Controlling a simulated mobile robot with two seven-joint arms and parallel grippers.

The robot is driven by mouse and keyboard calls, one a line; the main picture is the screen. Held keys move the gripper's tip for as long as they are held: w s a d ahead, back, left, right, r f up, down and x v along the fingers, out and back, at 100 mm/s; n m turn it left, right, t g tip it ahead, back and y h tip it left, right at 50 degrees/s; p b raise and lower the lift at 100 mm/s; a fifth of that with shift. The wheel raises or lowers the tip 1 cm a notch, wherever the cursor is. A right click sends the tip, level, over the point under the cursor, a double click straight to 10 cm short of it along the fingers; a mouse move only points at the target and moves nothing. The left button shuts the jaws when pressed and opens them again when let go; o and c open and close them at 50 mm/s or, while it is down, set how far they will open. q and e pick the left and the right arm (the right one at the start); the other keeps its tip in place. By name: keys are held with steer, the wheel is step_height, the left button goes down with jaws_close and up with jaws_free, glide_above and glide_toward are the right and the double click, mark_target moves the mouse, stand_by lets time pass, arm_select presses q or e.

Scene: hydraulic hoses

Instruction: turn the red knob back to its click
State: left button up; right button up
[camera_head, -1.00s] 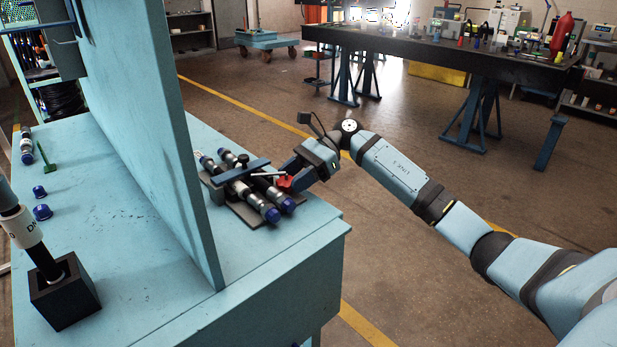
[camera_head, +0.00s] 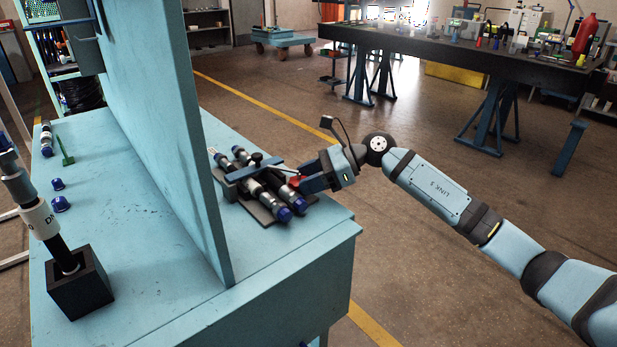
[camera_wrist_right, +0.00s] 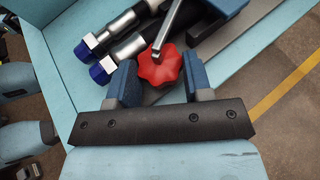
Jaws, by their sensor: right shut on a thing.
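The red knob (camera_head: 294,181) sits at the end of a clamp with a silver lever (camera_wrist_right: 176,28), beside the dark hose couplings with blue ends (camera_head: 285,214). In the right wrist view the lobed red knob (camera_wrist_right: 159,68) lies between the two blue fingers of my right gripper (camera_wrist_right: 160,78). My right gripper (camera_head: 308,180) is shut on the knob, its arm coming in from the right. In the head view its fingers partly hide the knob. Any click mark is too small to see. My left gripper is not in view.
An upright light blue panel (camera_head: 165,110) divides the bench (camera_head: 260,275) on the left of the couplings. A black block (camera_head: 80,290) holds an upright hose end.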

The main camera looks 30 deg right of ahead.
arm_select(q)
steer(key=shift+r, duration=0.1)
arm_select(e)
steer(key=o, duration=1.3)
steer(key=shift+d, duration=0.1)
steer(key=shift+s+d+r, duration=0.15)
steer(key=shift+d, duration=0.15)
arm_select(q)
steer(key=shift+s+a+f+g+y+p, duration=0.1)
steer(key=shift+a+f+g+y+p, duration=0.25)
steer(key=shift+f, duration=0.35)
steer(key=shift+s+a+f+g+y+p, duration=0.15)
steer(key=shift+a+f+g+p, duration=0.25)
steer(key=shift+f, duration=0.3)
arm_select(e)
steer(key=shift+v, duration=6.5)
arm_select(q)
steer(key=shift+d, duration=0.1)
